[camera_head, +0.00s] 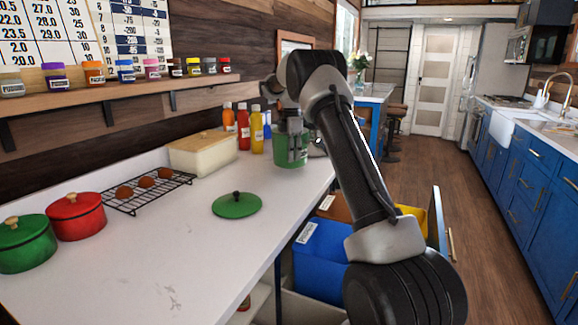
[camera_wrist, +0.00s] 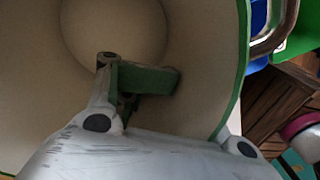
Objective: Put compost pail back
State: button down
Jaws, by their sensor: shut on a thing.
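The green compost pail (camera_head: 289,153) is at the far end of the white counter, near its right edge. I cannot tell whether its base touches the counter. My gripper (camera_head: 293,128) is shut on the pail's upper part, and my arm reaches over from the right. In the wrist view the pail (camera_wrist: 205,60) shows its cream inside and green rim, with my gripper (camera_wrist: 140,78) across it; the exact contact is partly hidden. A round green lid (camera_head: 237,206) with a dark knob lies flat on the counter, apart from the pail.
Sauce bottles (camera_head: 257,131) and a cream bread box (camera_head: 204,153) stand left of the pail. A cooling rack (camera_head: 148,192), a red pot (camera_head: 76,216) and a green pot (camera_head: 24,243) are nearer. An open drawer holds blue (camera_head: 321,258) and yellow (camera_head: 414,217) bins. The counter's front is clear.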

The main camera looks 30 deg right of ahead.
aim_at(292, 164)
jog(key=shift+f, duration=1.95)
jog(key=shift+f, duration=0.15)
jog(key=c, duration=0.9)
grip_release()
